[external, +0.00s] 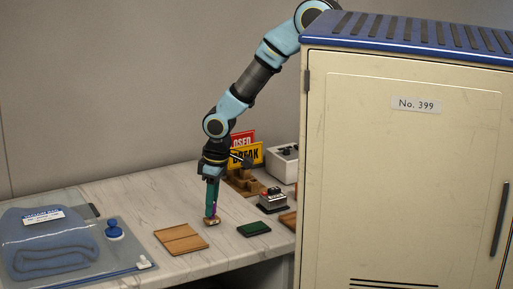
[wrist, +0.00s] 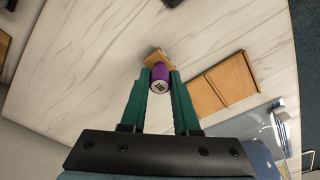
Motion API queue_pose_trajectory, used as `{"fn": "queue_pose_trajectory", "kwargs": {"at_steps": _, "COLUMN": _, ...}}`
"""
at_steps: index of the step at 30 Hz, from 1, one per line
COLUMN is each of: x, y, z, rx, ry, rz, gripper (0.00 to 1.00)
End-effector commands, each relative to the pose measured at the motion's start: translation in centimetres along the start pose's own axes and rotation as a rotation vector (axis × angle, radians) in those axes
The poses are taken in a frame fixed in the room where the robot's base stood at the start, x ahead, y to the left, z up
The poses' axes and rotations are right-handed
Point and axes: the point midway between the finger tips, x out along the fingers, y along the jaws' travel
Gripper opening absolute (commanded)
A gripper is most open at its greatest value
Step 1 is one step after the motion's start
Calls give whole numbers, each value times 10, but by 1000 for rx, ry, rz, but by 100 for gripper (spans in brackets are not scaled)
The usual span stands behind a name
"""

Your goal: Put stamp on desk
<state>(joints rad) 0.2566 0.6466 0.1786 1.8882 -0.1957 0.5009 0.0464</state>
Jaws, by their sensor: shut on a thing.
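The stamp has a purple handle (wrist: 160,73) and a light wooden base (wrist: 154,56). My gripper (wrist: 160,84) is shut on the purple handle, with one green finger on each side of it. In the external view my gripper (external: 212,207) points straight down over the desk (external: 150,195), a pale marble-look top. The stamp's base (external: 212,222) shows just under the fingertips, at or very close to the desk surface. I cannot tell whether it touches. The stamp looks about upright.
A flat wooden piece (external: 181,238) lies left of the stamp, and a dark green pad (external: 253,229) lies to its right. A black-and-red device (external: 272,200) and a sign holder (external: 244,182) stand behind. A bagged blue towel (external: 45,240) is at left. A locker (external: 400,170) blocks the right.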

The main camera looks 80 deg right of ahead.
Motion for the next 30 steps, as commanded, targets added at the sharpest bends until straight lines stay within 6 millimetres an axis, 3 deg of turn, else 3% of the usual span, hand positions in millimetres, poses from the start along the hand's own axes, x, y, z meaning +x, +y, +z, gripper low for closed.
{"fn": "queue_pose_trajectory", "kwargs": {"at_steps": 9, "x": 6, "y": 0, "z": 1, "rx": 0, "ry": -1, "rz": 0, "gripper": 0}}
{"fn": "queue_pose_trajectory", "kwargs": {"at_steps": 10, "x": 4, "y": 0, "z": 1, "rx": 0, "ry": 0, "rz": 0, "gripper": 33}}
{"fn": "queue_pose_trajectory", "kwargs": {"at_steps": 17, "x": 4, "y": 0, "z": 1, "rx": 0, "ry": -1, "rz": 0, "gripper": 59}}
{"fn": "queue_pose_trajectory", "kwargs": {"at_steps": 26, "x": 5, "y": 0, "z": 1, "rx": 0, "ry": -1, "rz": 0, "gripper": 59}}
{"fn": "queue_pose_trajectory", "kwargs": {"at_steps": 30, "x": -10, "y": 0, "z": 0, "rx": 1, "ry": 3, "rz": 0, "gripper": 59}}
